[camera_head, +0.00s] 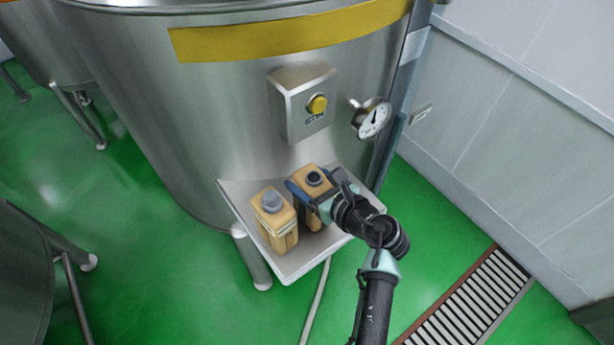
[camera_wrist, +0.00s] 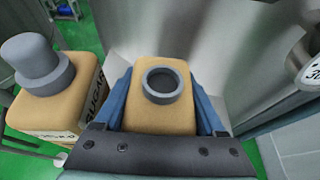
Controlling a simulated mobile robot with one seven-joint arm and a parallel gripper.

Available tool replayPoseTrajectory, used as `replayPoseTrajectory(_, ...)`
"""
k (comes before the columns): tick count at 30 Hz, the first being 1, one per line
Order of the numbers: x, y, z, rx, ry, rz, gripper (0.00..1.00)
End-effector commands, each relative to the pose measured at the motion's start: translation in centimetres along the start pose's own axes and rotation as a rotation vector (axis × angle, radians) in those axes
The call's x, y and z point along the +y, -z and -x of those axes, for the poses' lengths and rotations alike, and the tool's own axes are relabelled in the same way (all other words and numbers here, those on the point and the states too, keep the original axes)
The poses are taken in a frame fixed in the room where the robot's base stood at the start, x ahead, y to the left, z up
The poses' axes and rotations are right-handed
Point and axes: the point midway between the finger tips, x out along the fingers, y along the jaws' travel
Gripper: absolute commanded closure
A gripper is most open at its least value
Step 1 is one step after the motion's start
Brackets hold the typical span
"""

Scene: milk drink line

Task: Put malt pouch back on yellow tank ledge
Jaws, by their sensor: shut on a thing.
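A tan pouch with a grey ring-shaped spout (camera_head: 303,173), taken as the malt pouch, is upright between my gripper's blue fingers. My gripper (camera_head: 314,187) is shut on it; the wrist view shows one finger on each side of the pouch (camera_wrist: 160,115). Its label is hidden. The pouch is at the metal ledge (camera_head: 292,264) of the tank with the yellow band (camera_head: 285,35). Its lower part shows partly behind my gripper, and I cannot tell whether its base touches the ledge.
A tan sugar pouch (camera_head: 274,222) with a grey cap stands on the ledge just left of the held one; its side reads SUGAR in the wrist view (camera_wrist: 60,108). A yellow-button box (camera_head: 308,105) and a gauge (camera_head: 371,118) sit above. The ledge's front strip is bare.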

Motion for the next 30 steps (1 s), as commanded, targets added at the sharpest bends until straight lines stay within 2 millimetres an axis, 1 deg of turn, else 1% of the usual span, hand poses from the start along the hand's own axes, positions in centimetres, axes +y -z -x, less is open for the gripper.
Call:
replayPoseTrajectory(5, 0.0, 0.3, -0.1, 0.0, 0.0, 0.0, 1.0)
replayPoseTrajectory(6, 0.0, 0.3, -0.1, 0.0, 0.0, 0.0, 0.24)
replayPoseTrajectory(10, 0.0, 0.2, -0.1, 0.0, 0.0, 0.0, 0.01)
replayPoseTrajectory(17, 0.0, 0.2, -0.1, 0.0, 0.0, -0.001, 0.0)
replayPoseTrajectory(20, 0.0, -0.3, 0.1, 0.0, 0.0, 0.0, 0.0)
replayPoseTrajectory(21, -0.1, 0.0, 0.4, -0.001, 0.002, -0.001, 0.0)
replayPoseTrajectory(23, -0.1, 0.0, 1.0, -0.002, 0.001, -0.002, 0.0)
replayPoseTrajectory(26, -0.1, 0.1, 2.6, -0.003, 0.004, -0.003, 0.0)
replayPoseTrajectory(30, -0.1, 0.2, 5.4, -0.003, 0.005, -0.001, 0.0)
